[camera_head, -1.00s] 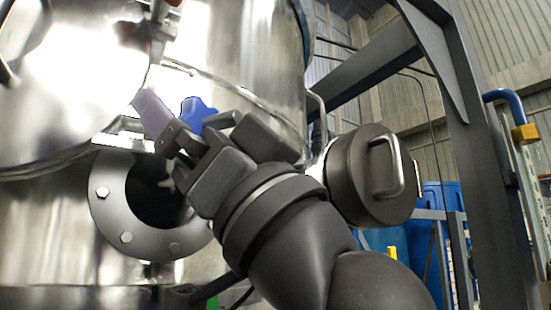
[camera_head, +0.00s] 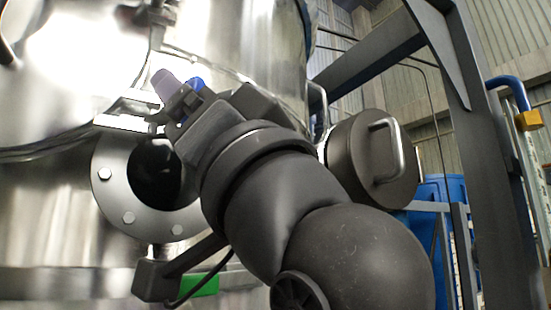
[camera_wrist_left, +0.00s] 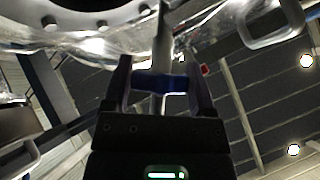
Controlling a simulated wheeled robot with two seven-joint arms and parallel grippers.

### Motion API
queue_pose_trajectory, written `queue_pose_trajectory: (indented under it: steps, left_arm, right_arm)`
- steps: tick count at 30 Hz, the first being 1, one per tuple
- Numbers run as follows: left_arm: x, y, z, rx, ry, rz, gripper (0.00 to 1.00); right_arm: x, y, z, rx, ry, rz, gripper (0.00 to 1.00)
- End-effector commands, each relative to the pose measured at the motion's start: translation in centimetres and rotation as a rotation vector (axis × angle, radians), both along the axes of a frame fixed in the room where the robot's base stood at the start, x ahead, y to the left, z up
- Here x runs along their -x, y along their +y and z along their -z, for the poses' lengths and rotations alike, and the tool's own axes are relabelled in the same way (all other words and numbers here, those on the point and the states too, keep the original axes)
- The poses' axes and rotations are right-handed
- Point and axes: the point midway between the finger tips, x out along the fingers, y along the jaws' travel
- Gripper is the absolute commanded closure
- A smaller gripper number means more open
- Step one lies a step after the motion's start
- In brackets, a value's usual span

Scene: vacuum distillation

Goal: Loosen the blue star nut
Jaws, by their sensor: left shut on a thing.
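The blue star nut (camera_head: 197,84) is mostly hidden behind my left gripper (camera_head: 184,98) in the head view, with only its top edge showing. In the left wrist view the blue nut (camera_wrist_left: 165,83) lies between the two dark fingers of my left gripper (camera_wrist_left: 161,76), which is shut on it. A grey rod (camera_wrist_left: 162,45) runs up from the nut. A purple-grey stub (camera_head: 165,85) shows beside the nut in the head view. My right gripper is in neither view.
The shiny steel vessel (camera_head: 235,45) fills the left and back. A bolted round flange port (camera_head: 108,195) sits below the gripper. A dark round cover with a handle (camera_head: 352,165) is close right of my arm. A grey frame post (camera_head: 478,150) stands further right.

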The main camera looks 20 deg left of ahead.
Motion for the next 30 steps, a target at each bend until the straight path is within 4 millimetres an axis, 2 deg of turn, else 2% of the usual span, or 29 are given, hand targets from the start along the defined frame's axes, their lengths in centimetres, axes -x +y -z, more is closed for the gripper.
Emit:
queue_pose_trajectory:
  steps: [7,17,18,21,30]
  left_arm:
    - [0.13,-0.05,-0.05,-0.031,0.239,0.003,0.86]
    - [0.07,-0.08,-0.07,-0.038,0.273,0.0,0.86]
    - [0.07,-0.08,-0.07,-0.038,0.273,0.0,0.21]
    - [0.07,-0.06,-0.06,-0.038,0.273,0.0,0.0]
    - [-0.1,0.07,0.19,-0.036,0.273,-0.001,0.0]
  right_arm:
    - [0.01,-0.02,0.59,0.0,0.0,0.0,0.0]
    - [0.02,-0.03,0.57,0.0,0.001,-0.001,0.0]
    - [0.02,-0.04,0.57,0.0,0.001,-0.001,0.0]
    - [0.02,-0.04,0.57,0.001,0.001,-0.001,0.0]
    - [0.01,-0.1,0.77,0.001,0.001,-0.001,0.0]
